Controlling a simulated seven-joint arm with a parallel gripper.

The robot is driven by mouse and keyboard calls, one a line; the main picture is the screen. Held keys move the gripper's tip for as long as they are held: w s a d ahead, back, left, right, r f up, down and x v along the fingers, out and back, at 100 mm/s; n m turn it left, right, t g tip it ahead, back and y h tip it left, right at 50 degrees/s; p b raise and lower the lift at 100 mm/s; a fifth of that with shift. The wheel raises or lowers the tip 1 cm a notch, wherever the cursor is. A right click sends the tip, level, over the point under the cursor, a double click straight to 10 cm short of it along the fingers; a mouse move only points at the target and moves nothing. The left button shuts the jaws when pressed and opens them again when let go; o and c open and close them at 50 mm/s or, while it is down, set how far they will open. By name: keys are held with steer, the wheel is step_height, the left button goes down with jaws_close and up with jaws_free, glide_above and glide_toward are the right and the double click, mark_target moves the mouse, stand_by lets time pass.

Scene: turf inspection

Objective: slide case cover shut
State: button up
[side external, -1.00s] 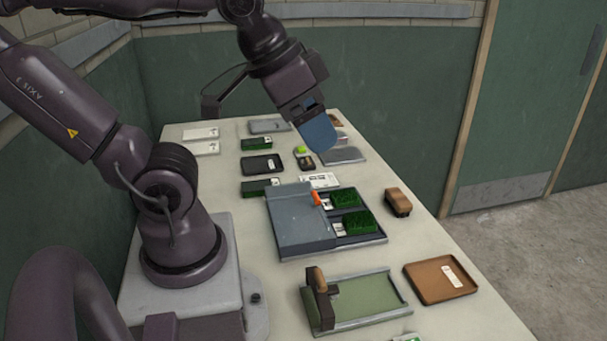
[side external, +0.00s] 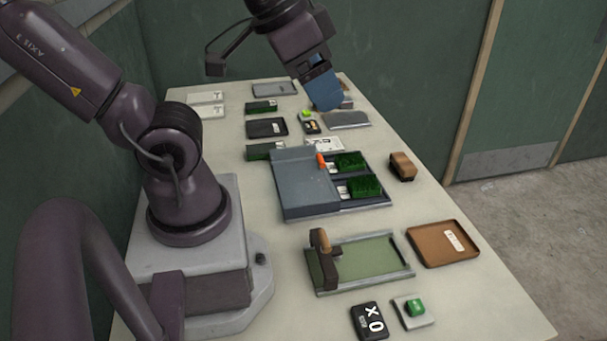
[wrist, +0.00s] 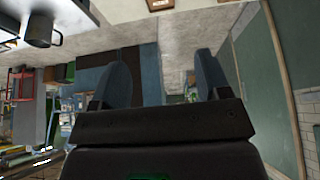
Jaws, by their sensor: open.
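The grey-blue case (side external: 335,212) lies in the middle of the table in the side view. Its flat cover (side external: 305,188) lies over the left part. An orange tab (side external: 320,160) stands at the cover's right edge. The right part is uncovered and shows two green turf blocks, one at the back (side external: 350,162) and one in front (side external: 364,187), with small white labels beside them. My gripper (side external: 325,104) is in the air above the far part of the table, beyond the case and apart from it. Its blue fingers stand apart and empty in the wrist view (wrist: 163,78).
A brown brush (side external: 403,167) lies right of the case. In front are a green tray with an upright handled piece (side external: 370,262), a brown tray (side external: 446,262) and a black card (side external: 369,321). Several small items and a grey plate (side external: 347,121) lie behind the case.

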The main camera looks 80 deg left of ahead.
steer(key=shift+a+f, duration=0.2)
steer(key=c, duration=0.5)
steer(key=n+g, duration=0.8)
steer(key=n, duration=1)
glide_toward(321, 158)
steer(key=x, duration=0.8)
steer(key=shift+f, duration=0.4)
steer(key=shift+c, duration=0.2)
jaws_close()
